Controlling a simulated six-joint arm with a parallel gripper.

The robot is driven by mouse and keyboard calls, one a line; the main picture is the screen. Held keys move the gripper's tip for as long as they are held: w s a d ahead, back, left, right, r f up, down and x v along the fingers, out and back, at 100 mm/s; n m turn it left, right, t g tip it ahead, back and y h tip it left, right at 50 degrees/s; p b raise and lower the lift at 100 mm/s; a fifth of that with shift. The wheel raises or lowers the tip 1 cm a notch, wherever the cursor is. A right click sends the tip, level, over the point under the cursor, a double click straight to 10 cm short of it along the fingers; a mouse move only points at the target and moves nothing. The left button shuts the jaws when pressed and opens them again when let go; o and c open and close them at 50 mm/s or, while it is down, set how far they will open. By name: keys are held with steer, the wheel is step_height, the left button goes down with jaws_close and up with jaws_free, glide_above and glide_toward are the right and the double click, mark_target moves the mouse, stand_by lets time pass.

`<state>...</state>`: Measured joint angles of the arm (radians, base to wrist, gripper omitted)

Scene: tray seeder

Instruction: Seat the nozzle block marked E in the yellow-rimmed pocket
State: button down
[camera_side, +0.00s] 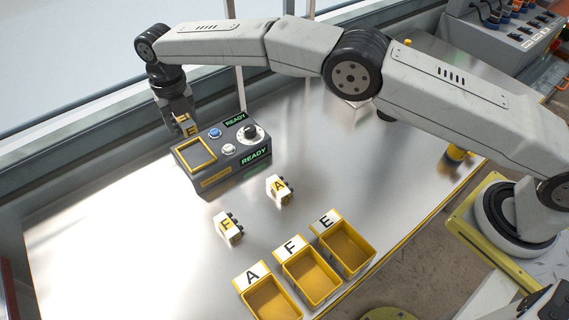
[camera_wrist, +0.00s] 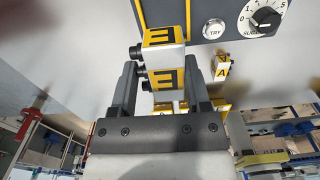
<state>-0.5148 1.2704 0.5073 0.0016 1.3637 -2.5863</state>
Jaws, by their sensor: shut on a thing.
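My gripper (camera_side: 180,115) is shut on the nozzle block marked E (camera_side: 187,126), holding it just above the back left edge of the grey control box. In the wrist view the block (camera_wrist: 163,55) sits between the fingers of my gripper (camera_wrist: 160,85), with yellow E labels on two faces and dark nozzles to the left. The yellow-rimmed pocket (camera_side: 213,158) is on the left top of the box and looks empty. It lies just below and right of the block in the side view. In the wrist view only part of the yellow rim shows, at the top.
The grey box (camera_side: 232,176) also carries a blue button, a white button, a dial and green READY displays. Blocks marked F (camera_side: 228,228) and A (camera_side: 280,190) lie on the metal table. Yellow bins A (camera_side: 270,318), F (camera_side: 318,300) and E (camera_side: 352,268) stand at the front.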

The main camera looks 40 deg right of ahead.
mark_target(195, 157)
steer(key=shift+w, duration=0.1)
steer(key=shift+f, duration=0.1)
stand_by(0.3)
steer(key=shift+f, duration=4.55)
steer(key=shift+d+f, duration=0.15)
steer(key=shift+f, duration=0.9)
steer(key=shift+r, duration=0.7)
steer(key=shift+r, duration=1.2)
steer(key=shift+r, duration=0.1)
steer(key=shift+r, duration=0.25)
